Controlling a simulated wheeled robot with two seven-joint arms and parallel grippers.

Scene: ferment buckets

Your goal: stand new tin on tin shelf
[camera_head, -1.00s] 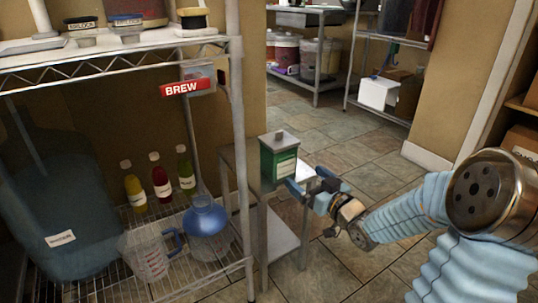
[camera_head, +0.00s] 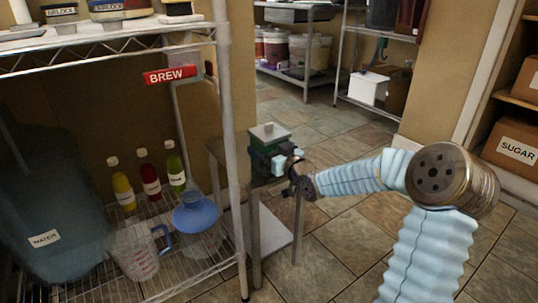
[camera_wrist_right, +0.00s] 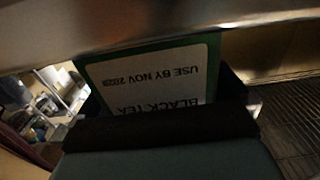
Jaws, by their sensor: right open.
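The new tin is a green tin with a grey lid (camera_head: 268,133), and it appears upright at the top of a narrow metal stand (camera_head: 262,195) beside the rack's right post. My right gripper (camera_head: 277,162) is open around the lower part of the tin, reaching in from the right and hiding much of its front. In the right wrist view the tin's white label (camera_wrist_right: 150,75) reads "BLACK TEA" and "USE BY NOV", upside down, close behind a dark finger. Contact between the tin's base and the stand is hidden. My left gripper is not in view.
A wire rack on the left holds a blue funnel jug (camera_head: 196,215), a measuring jug (camera_head: 135,250), small bottles and a large water container (camera_head: 50,225). A red BREW sign (camera_head: 170,75) hangs above. A sugar box (camera_head: 515,145) sits at right. Tiled floor between is clear.

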